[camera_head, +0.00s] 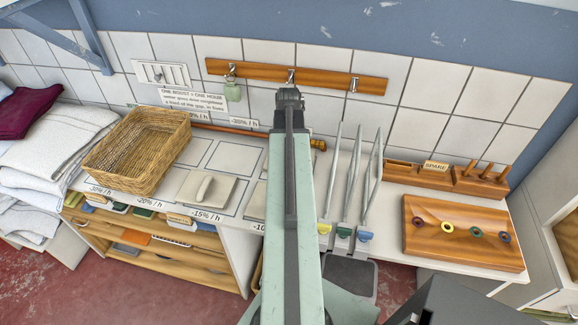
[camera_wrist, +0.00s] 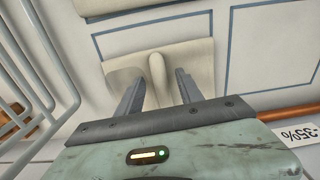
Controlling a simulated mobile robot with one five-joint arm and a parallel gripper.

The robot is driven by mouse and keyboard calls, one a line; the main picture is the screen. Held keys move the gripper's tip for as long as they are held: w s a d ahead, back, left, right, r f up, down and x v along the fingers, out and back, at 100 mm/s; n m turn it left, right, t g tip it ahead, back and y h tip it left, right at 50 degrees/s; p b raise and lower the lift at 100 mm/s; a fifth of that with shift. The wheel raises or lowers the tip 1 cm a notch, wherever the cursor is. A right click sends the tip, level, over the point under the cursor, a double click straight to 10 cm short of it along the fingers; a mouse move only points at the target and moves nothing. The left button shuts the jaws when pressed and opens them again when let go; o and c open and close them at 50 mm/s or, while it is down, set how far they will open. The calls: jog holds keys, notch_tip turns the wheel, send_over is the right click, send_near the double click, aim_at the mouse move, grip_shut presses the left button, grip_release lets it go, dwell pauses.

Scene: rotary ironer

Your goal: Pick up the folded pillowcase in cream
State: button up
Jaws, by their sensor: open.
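A folded cream cloth (camera_wrist: 183,57) with a raised rounded ridge lies flat on the pale worktop in the wrist view. My gripper (camera_wrist: 160,76) is open, with one finger on each side of the ridge. A gap shows between the ridge and the fingers, so it is not held. In the head view my arm hides this cloth, and the jaws (camera_head: 290,97) show only from behind. Another off-white folded piece with a ridge (camera_head: 205,188) lies left of my arm. Part of a further pale piece (camera_wrist: 110,5) shows at the wrist view's top edge.
A wicker basket (camera_head: 140,150) stands on the worktop at left, beside stacked white linens (camera_head: 55,140). Upright metal rods (camera_head: 347,185) stand close right of my arm. They also show at left in the wrist view (camera_wrist: 30,65). An outlined space (camera_wrist: 275,50) beside the cloth is empty.

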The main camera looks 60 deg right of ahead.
jog(key=shift+r, duration=0.1)
grip_shut()
notch_tip(320, 180, up, 10)
jog(key=p, duration=1)
